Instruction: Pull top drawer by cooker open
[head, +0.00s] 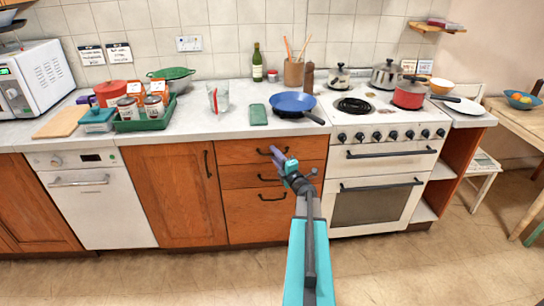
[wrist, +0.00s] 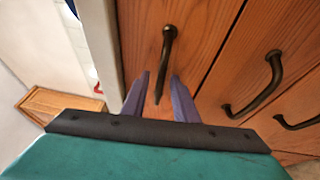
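The top drawer (head: 238,151) is a wooden front just left of the cooker (head: 380,165), under the worktop, and looks flush with the unit. Its dark bar handle (head: 265,151) is partly covered by my gripper (head: 283,160) in the head view. In the wrist view the handle (wrist: 165,62) stands upright in the picture, ahead of my gripper (wrist: 160,76). The two purple fingers are apart, one on each side of the handle's lower part. I see no clear contact, and the depth between the fingertips and handle is hard to tell.
Two more drawers with dark handles sit below; one handle (wrist: 262,88) shows in the wrist view. A blue pan (head: 293,102) stands on the worktop above, its handle jutting over the front edge. The floor (head: 200,275) in front is clear.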

